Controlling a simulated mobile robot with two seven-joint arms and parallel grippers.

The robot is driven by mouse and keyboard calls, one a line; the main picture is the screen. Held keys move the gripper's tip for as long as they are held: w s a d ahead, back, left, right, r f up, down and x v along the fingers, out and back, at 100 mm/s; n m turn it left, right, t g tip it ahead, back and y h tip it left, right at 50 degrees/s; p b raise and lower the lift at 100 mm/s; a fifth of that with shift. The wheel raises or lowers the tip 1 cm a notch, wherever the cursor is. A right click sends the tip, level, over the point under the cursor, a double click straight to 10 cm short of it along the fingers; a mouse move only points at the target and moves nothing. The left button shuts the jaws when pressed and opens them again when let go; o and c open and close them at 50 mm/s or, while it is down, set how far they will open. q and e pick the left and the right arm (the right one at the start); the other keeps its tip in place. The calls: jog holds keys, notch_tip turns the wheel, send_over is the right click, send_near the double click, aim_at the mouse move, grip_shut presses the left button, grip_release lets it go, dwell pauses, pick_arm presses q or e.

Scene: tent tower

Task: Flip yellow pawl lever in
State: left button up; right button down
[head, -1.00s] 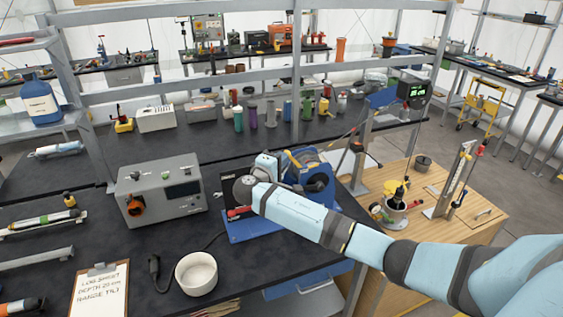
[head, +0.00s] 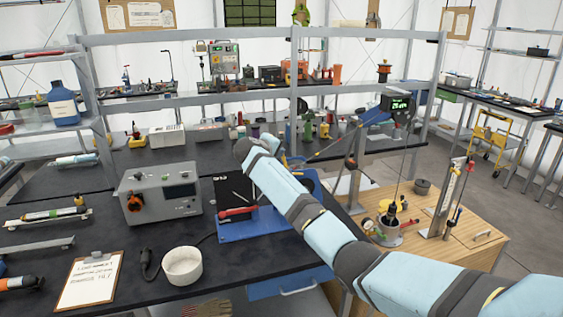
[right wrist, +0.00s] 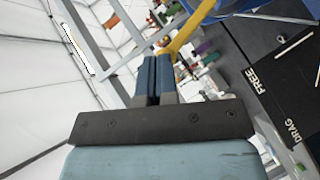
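The yellow pawl lever (right wrist: 190,28) shows in the right wrist view, running up and right from just beyond my fingertips. My right gripper (right wrist: 155,60) has its two dark blue fingers close together with only a narrow dark slit between them. The lever's near end is by the right fingertip; I cannot tell if they touch. In the head view, a bit of yellow (head: 284,160) shows beside my right wrist, above the blue drum unit (head: 308,182); my arm hides most of it. A black plate (right wrist: 280,85) reads FREE and DRAG. My left gripper is not in view.
The unit's blue base (head: 240,230) has a red handle (head: 238,212). A grey box (head: 160,193) stands to its left, a white bowl (head: 182,267) in front. A clipboard (head: 90,281) lies at the front left. Bottles and a shelf post (head: 293,80) stand behind.

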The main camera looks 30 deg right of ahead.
jog(key=shift+d+r+y, duration=0.15)
jog(key=shift+d+y, duration=0.15)
jog(key=shift+d, duration=0.35)
jog(key=shift+w+r+p, duration=0.1)
jog(key=shift+p, duration=0.2)
jog(key=shift+r+p, duration=0.6)
jog(key=shift+r, duration=0.15)
